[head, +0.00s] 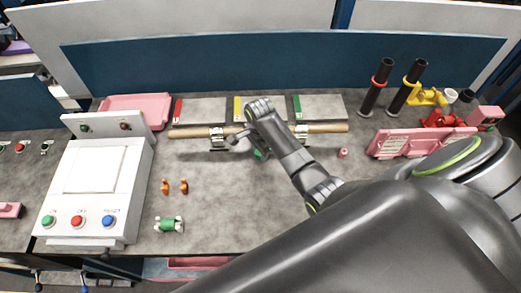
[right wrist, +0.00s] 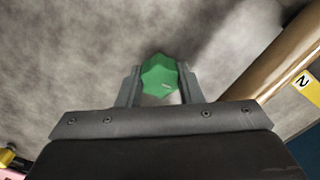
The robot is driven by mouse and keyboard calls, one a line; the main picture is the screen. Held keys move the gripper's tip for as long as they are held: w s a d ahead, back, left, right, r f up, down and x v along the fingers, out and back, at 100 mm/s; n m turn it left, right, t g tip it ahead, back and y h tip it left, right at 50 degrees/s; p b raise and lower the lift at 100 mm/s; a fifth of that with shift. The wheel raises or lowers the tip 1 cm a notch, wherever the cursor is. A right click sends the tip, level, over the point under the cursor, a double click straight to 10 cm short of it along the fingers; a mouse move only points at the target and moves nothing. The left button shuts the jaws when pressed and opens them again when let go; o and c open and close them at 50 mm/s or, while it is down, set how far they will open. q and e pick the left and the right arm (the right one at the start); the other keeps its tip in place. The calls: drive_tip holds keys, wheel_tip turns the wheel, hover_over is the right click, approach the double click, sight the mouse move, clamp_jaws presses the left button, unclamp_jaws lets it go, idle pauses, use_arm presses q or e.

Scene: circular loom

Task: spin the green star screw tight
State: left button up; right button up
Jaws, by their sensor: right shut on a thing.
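The green star screw (right wrist: 159,74) sits between the two fingers of my right gripper (right wrist: 158,85) in the right wrist view, and the fingers are shut on it. In the head view my right gripper (head: 257,150) is over the table just in front of the wooden rod (head: 325,128), and a bit of green shows beneath it. The rod also runs along the right of the right wrist view (right wrist: 285,58). The screw's lower end is hidden. My left gripper is not in view.
A white control box (head: 95,185) stands at the left. Pink trays (head: 135,110), black tubes (head: 377,85) and a pink cylinder (head: 343,153) are around. The front middle of the table is clear.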

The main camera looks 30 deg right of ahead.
drive_tip(key=o, duration=1.1)
drive_tip(key=shift+c, duration=0.2)
drive_tip(key=shift+r, duration=0.1)
wheel_tip(320, 180, up, 7)
drive_tip(key=shift+f, duration=0.1)
